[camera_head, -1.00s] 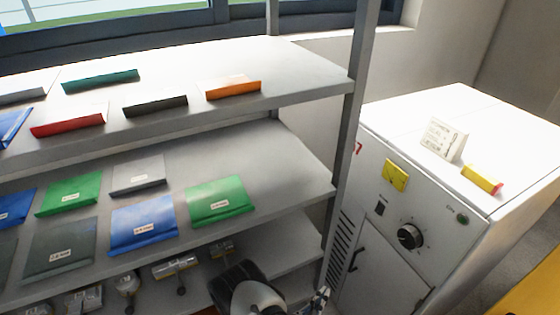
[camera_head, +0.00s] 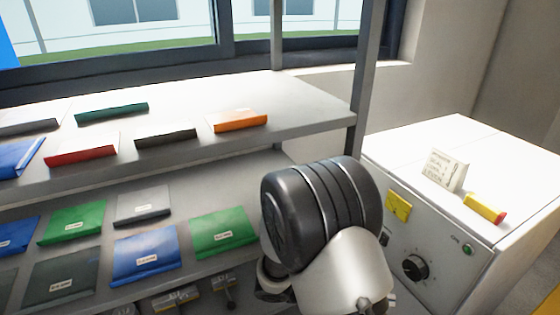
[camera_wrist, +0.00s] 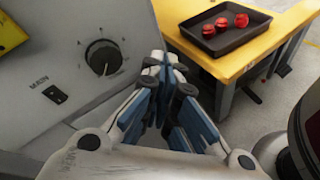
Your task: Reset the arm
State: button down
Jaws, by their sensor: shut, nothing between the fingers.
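My gripper (camera_wrist: 160,75) shows in the wrist view with its blue-and-grey fingers together and nothing between them. It is beside the front panel of the white cabinet (camera_wrist: 70,65), just right of a black dial (camera_wrist: 103,57). Whether it touches the panel I cannot tell. In the head view my arm's dark joint and pale link rise in front of the shelf's right end and the cabinet's left side (camera_head: 490,150). The gripper itself is hidden in the head view.
A shelf rack (camera_head: 310,98) holds several coloured folders and has an upright post (camera_head: 366,75). A yellow table (camera_wrist: 190,49) bears a black tray (camera_wrist: 215,45) with red parts.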

jog(key=s+r+m+g+y, duration=0.2)
jog(key=s+r+m+y, duration=0.55)
jog(key=s, duration=0.25)
jog(key=s+a+r+m+t+y, duration=0.4)
jog(key=s+a+r+t+y, duration=0.1)
jog(key=a+r+t+y, duration=0.1)
jog(key=shift+a+r+t+y, duration=0.45)
jog(key=shift+a+r, duration=0.6)
jog(key=shift+r, duration=0.15)
jog(key=shift+m, duration=0.25)
